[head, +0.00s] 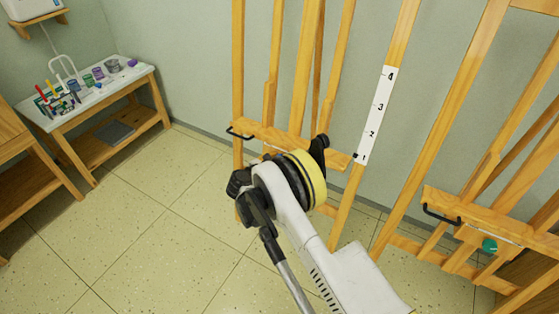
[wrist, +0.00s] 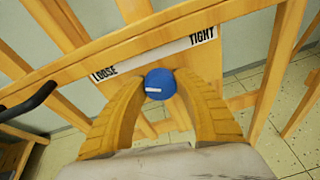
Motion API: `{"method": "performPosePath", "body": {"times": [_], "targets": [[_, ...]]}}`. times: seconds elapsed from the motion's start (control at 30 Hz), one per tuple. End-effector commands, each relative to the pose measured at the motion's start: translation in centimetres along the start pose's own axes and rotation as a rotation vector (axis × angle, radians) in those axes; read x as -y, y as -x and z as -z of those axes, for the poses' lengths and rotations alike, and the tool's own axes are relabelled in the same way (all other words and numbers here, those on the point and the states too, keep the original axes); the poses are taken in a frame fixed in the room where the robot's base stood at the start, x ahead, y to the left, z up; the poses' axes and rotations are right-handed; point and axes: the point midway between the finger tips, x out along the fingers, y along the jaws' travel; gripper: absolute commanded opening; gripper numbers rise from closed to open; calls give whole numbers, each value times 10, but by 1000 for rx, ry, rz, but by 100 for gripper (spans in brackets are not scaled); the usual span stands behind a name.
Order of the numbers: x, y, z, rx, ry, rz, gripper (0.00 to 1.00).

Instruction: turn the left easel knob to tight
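The left easel's blue knob (wrist: 160,83) is in the middle of the wrist view. A short white mark on its face points left. Behind it a white strip (wrist: 150,57) reads LOOSE at the left end and TIGHT at the right. My gripper (wrist: 161,80) has a yellow finger on each side of the knob, both tips seemingly against it. In the head view the left easel (head: 275,131) stands ahead; my wrist hides the knob and fingers there.
A right easel (head: 470,213) with a green knob (head: 489,245) stands at the right. A numbered white strip (head: 376,115) is on the wood between. A black handle (head: 240,133) sticks out from the left easel. A table of paints (head: 142,73) is at the left. Tiled floor between is clear.

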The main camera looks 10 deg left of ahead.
Motion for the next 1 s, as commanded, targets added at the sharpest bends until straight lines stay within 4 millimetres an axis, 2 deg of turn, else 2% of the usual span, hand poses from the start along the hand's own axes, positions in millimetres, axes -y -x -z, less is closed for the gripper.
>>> {"method": "performPosePath", "body": {"times": [0.07,0.47,0.67,1.0], "targets": [[0,0,0,0,0,0,4],[0,0,0,-4,-57,-13,4],[0,0,0,-12,-180,-38,4],[2,0,0,-32,-486,-102,4]]}}
